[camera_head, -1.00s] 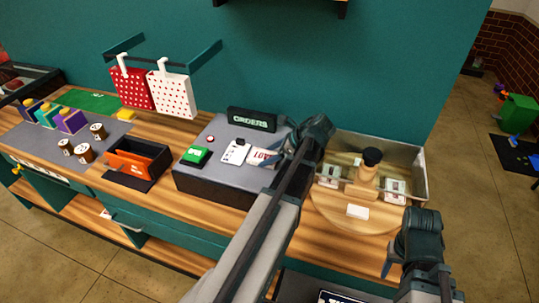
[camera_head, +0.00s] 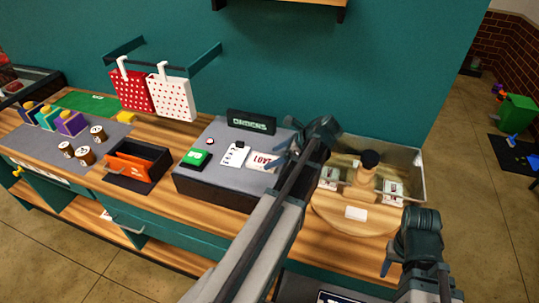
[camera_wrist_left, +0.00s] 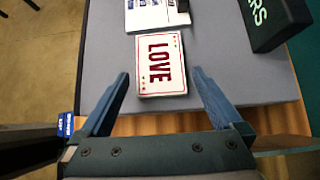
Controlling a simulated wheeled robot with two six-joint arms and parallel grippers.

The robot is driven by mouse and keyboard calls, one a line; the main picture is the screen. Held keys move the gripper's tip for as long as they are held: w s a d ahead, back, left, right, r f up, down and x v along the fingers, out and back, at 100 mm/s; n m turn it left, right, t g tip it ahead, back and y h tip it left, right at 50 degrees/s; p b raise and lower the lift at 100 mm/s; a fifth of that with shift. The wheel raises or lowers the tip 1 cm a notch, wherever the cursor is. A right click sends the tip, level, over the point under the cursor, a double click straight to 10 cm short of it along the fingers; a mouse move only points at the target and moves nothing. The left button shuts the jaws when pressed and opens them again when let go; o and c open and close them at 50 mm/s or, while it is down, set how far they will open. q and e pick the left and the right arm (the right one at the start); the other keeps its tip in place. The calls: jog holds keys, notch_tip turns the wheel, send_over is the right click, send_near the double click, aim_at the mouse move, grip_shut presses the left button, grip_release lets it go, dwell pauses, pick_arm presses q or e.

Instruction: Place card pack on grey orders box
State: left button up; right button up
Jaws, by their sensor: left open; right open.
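The card pack (camera_wrist_left: 161,64), white with a red border and the word LOVE, lies flat on the grey orders box (camera_wrist_left: 240,75) near its edge. In the head view the card pack (camera_head: 262,160) lies to the right of a white printed card on the orders box (camera_head: 212,183). My left gripper (camera_wrist_left: 160,74) is open, its blue fingers spread either side of the pack's near end, apart from it. In the head view my left gripper (camera_head: 282,153) is at the box's right side. My right gripper (camera_head: 388,262) is open and empty at the lower right.
A black ORDERS sign (camera_head: 251,121) stands at the back of the box; a green item (camera_head: 196,158) lies on its left. A round wooden stand (camera_head: 330,215) with similar packs is at right. An orange-and-black holder (camera_head: 137,162) stands left.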

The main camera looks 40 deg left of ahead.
pick_arm(q)
jog(key=p+v, duration=0.6)
jog(key=v, duration=0.4)
jog(key=shift+d+r, duration=0.25)
jog(key=shift+r, duration=0.05)
pick_arm(e)
notch_tip(320, 180, up, 8)
jog(key=shift+f, duration=0.2)
